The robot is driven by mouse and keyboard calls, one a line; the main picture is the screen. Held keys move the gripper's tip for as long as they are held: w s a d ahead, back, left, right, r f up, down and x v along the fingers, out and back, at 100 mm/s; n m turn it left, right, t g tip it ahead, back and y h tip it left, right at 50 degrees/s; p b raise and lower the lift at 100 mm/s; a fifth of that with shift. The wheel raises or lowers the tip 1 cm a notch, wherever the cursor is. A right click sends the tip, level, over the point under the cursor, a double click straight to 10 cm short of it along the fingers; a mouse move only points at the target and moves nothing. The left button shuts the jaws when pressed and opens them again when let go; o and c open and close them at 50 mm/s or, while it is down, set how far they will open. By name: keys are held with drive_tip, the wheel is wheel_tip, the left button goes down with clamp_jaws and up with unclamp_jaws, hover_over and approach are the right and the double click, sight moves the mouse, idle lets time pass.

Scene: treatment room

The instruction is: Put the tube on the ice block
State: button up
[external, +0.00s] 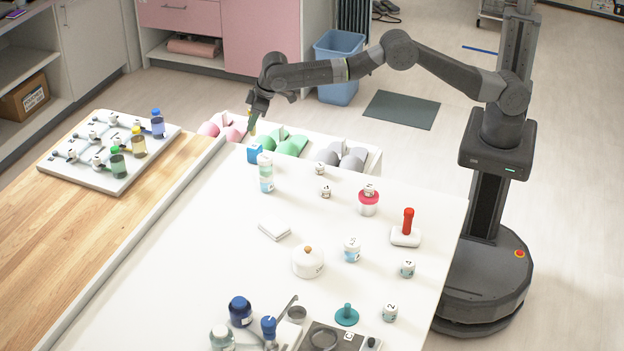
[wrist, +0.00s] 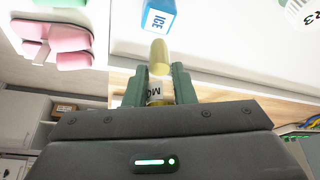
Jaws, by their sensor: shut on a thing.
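The tube (wrist: 159,54) has a yellowish end and a white label with dark letters. It is between the two dark green fingers of my gripper (wrist: 160,88), which is shut on it. In the external view my gripper (external: 254,115) is above the far left corner of the white table, with a yellowish bit of the tube (external: 252,132) below it. The ice block (external: 254,153) is a small blue block on that corner, just below the tube and apart from it. In the wrist view the ice block (wrist: 159,18) shows blue with "ICE" on its white side, beyond the tube's end.
A tall pale bottle (external: 266,174) stands close to the ice block. Pink slippers (external: 222,127), green slippers (external: 285,142) and grey ones (external: 347,156) lie behind the table. Several small labelled jars, a red-handled stamp (external: 407,229) and a round white pot (external: 308,262) occupy the table.

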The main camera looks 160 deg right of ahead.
sight(254, 136)
drive_tip(key=shift+f+p, duration=0.35)
drive_tip(key=shift+f, duration=1.5)
drive_tip(key=shift+f, duration=0.25)
drive_tip(key=o, duration=1)
drive_tip(key=shift+r, duration=0.1)
drive_tip(key=shift+c, duration=0.2)
drive_tip(key=shift+r, duration=0.3)
drive_tip(key=b+v, duration=0.2)
drive_tip(key=v, duration=0.9)
drive_tip(key=shift+a+r, duration=0.3)
drive_tip(key=shift+a, duration=0.05)
drive_tip(key=shift+f, duration=0.1)
